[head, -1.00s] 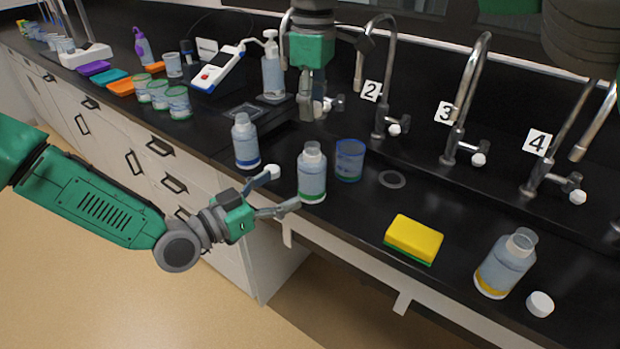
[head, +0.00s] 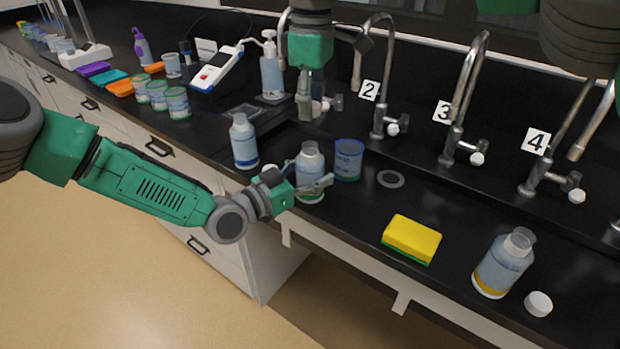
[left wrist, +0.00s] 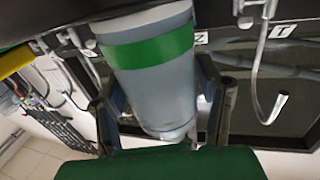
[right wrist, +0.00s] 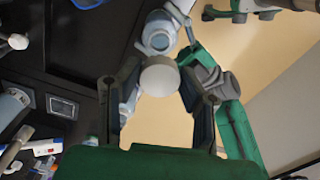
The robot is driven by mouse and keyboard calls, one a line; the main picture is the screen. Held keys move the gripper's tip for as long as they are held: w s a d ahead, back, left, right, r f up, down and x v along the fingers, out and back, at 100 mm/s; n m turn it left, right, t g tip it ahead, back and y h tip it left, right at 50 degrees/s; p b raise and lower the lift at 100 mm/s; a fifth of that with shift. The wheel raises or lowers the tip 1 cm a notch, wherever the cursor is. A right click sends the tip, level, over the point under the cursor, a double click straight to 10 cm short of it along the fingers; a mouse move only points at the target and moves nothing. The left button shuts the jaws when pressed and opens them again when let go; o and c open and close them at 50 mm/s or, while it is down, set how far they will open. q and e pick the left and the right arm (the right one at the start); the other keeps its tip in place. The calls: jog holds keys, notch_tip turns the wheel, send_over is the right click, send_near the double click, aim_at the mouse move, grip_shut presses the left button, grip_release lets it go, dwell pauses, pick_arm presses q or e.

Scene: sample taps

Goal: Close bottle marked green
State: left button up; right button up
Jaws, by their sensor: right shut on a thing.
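The green-banded bottle (head: 310,162) stands upright and uncapped near the counter's front edge. My left gripper (head: 304,187) is around its lower part, one finger on each side. In the left wrist view the bottle (left wrist: 155,75) sits between the open fingers; contact is hard to judge. My right gripper (head: 305,112) is above and behind the bottle, pointing down. In the right wrist view it is shut on a white cap (right wrist: 160,76), with the open bottle mouth (right wrist: 160,32) beyond, apart from the cap.
A blue-banded bottle (head: 243,143) stands left, with a white cap (head: 269,173) by my left gripper. A blue beaker (head: 348,160) stands close right. Further right are a sponge (head: 411,240), a yellow-banded bottle (head: 503,264) and its loose cap (head: 538,304). Taps line the back.

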aim_at(309, 145)
pick_arm(q)
grip_shut()
jog(key=shift+a, duration=0.25)
pick_arm(e)
jog(key=f, duration=0.4)
jog(key=shift+s+a+f, duration=0.2)
jog(key=shift+a+f, duration=0.1)
pick_arm(q)
jog(key=shift+d, duration=0.1)
pick_arm(e)
jog(key=shift+d+f, duration=0.1)
jog(key=shift+f, duration=0.95)
jog(key=shift+f, duration=0.55)
